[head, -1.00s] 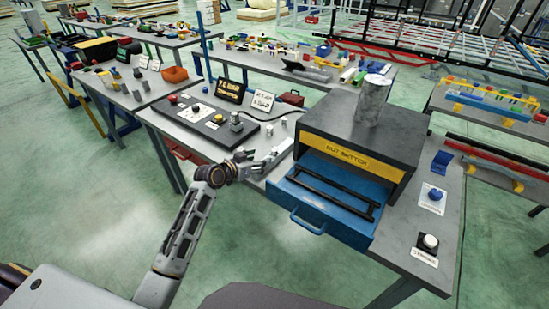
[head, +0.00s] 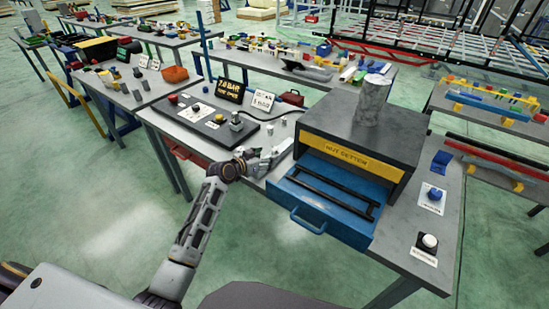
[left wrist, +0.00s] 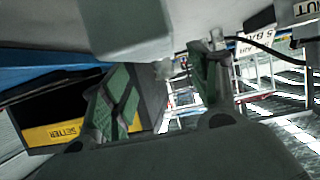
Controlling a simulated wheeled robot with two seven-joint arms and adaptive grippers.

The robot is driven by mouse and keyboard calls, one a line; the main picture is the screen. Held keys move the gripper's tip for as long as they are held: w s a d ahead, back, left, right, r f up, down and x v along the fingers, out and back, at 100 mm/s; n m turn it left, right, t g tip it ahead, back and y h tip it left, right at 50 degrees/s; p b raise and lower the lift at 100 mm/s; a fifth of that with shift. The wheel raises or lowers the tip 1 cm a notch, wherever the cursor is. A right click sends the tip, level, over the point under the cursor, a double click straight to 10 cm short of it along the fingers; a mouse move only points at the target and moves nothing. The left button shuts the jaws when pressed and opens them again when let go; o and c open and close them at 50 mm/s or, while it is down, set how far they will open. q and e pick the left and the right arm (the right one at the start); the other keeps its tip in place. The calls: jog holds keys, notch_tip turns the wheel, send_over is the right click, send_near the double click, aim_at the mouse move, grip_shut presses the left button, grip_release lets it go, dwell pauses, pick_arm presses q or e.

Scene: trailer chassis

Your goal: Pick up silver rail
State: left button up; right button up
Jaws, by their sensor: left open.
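My left gripper (head: 274,157) is at the front edge of the middle grey table, just left of the blue drawer (head: 322,207). Its two fingers stand apart in the left wrist view (left wrist: 163,88), with no object clearly held between them. I cannot pick out a silver rail for certain in either view. Small light pieces (head: 284,127) lie on the table just beyond the gripper. The gripper hides part of the table edge. My right gripper is not in view.
The drawer is pulled out of the dark nut box (head: 375,130) and holds dark bars. A silver cylinder (head: 372,100) stands on the box. A dark control board (head: 206,123) lies left of the gripper. Open floor (head: 115,215) is at the left front.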

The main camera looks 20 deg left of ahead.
aim_at(272, 154)
pick_arm(q)
jog(key=shift+p+x, duration=0.35)
jog(key=shift+x, duration=2.2)
jog(key=shift+f, duration=0.1)
jog(key=c, duration=1.3)
grip_shut()
